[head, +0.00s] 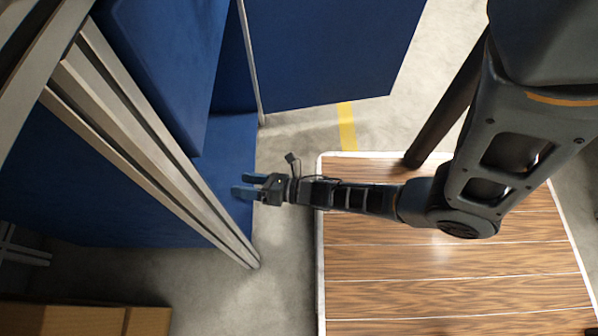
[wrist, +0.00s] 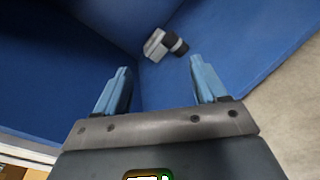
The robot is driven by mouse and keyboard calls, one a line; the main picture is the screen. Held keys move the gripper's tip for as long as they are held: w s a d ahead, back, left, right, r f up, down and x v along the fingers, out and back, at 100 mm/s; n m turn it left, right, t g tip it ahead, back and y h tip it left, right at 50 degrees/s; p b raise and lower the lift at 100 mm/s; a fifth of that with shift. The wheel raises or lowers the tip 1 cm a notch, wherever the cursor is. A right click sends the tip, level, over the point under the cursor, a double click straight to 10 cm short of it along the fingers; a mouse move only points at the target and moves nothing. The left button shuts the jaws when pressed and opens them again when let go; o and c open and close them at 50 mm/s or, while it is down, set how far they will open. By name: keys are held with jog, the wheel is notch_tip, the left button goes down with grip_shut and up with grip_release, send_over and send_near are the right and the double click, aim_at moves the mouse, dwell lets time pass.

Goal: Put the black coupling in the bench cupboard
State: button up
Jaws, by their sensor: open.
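The bench cupboard (head: 228,160) is blue, and its door (head: 330,50) stands open. My gripper (head: 241,185) is at the cupboard's opening, its blue fingers over the blue floor. In the wrist view my gripper (wrist: 160,66) is open, with nothing between its fingers. A small fitting with a black end (wrist: 176,43) and a light grey end lies on the blue floor just beyond the fingertips, apart from them. It looks like the black coupling. I cannot make it out in the head view.
Metal rails (head: 150,140) of the bench frame run along the cupboard's left side. A wood-topped surface with a white edge (head: 319,240) lies under my arm. Cardboard boxes (head: 80,320) are at the lower left. Bare concrete floor (head: 285,245) lies between.

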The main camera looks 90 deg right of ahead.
jog(key=s+a+r+m+y, duration=0.1)
jog(key=s+a+r+m, duration=0.3)
jog(key=r+m, duration=0.5)
jog(key=s+a+r+m+g, duration=0.1)
jog(key=s+a+r+m, duration=0.4)
jog(key=r, duration=0.8)
jog(key=s+a+r+m+g+y, duration=0.1)
jog(key=s+a+r+m, duration=0.4)
jog(key=r+m, duration=0.7)
jog(key=shift+a+m+y, duration=0.15)
jog(key=shift+m+y, duration=0.15)
jog(key=shift+s, duration=0.1)
